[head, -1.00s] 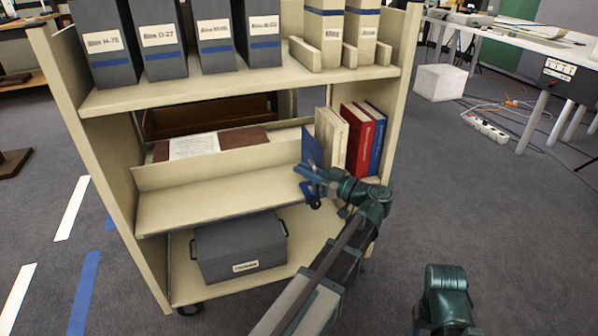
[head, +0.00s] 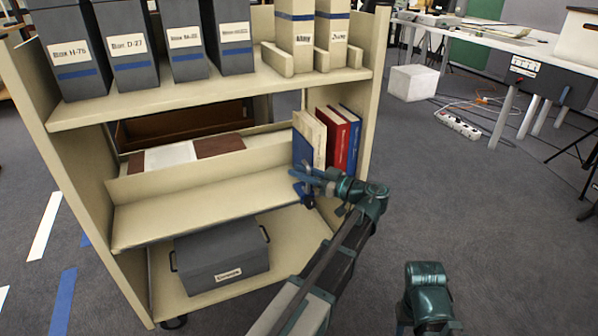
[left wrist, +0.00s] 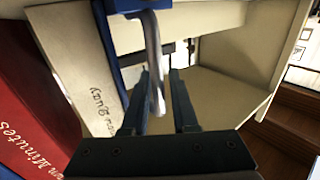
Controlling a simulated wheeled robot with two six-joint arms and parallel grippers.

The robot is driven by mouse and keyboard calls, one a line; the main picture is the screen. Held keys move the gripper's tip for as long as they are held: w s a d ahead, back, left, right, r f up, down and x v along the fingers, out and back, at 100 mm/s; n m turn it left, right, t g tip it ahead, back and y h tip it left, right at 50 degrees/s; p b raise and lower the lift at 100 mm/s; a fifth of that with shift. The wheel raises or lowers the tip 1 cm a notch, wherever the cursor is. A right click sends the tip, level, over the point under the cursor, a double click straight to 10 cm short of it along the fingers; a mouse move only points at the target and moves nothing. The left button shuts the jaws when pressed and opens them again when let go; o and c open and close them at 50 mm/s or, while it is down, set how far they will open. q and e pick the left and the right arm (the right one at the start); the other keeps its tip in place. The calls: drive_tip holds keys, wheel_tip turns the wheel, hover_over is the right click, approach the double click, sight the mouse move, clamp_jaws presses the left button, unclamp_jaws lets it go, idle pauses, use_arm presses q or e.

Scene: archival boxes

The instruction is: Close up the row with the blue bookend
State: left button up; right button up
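The blue bookend (head: 302,150) stands on the sloped middle shelf at the left end of a short book row. The row holds a cream book (head: 312,132), a red book (head: 345,140) and a blue book (head: 353,138). In the head view the bookend looks close against the cream book; whether they touch I cannot tell. My left gripper (head: 306,181) is at the bookend's front. In the left wrist view its fingers (left wrist: 158,95) are close around a pale curved handle below the bookend's blue part (left wrist: 130,6). My right gripper is not in view.
The cream cart's upper shelf (head: 200,95) holds grey boxes and cream files. A grey lidded box (head: 222,260) sits on the bottom shelf. The middle shelf (head: 170,212) is bare left of the bookend. Papers and a brown folder (head: 215,146) lie behind it.

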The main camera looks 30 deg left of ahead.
use_arm(q)
drive_tip(key=s+d, duration=0.1)
drive_tip(key=d, duration=1.2)
drive_tip(key=shift+s, duration=0.3)
